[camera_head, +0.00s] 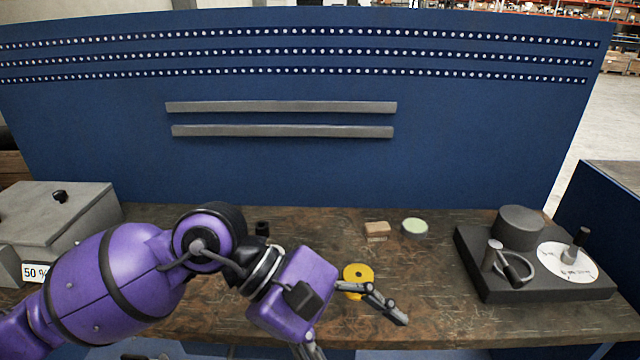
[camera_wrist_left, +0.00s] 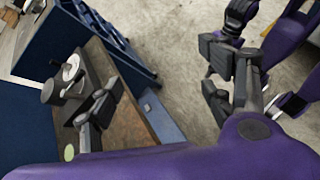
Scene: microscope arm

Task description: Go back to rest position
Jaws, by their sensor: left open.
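My left gripper (camera_head: 355,335) reaches in from the left over the front of the brown workbench. Its two fingers are spread apart with nothing between them. In the left wrist view, the same gripper (camera_wrist_left: 160,98) shows its dark fingers wide apart, one toward the bench and one over the grey floor. A yellow round piece (camera_head: 357,276) with a hole lies on the bench just behind the gripper, partly hidden by it.
A dark device (camera_head: 540,282) with a cylinder, a small handle and a white disc (camera_head: 567,262) stands at the right. A tan block (camera_head: 376,230) and a pale green round dish (camera_head: 414,227) sit at mid-bench. A grey box (camera_head: 55,222) is at left. A blue panel (camera_head: 300,170) rises behind.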

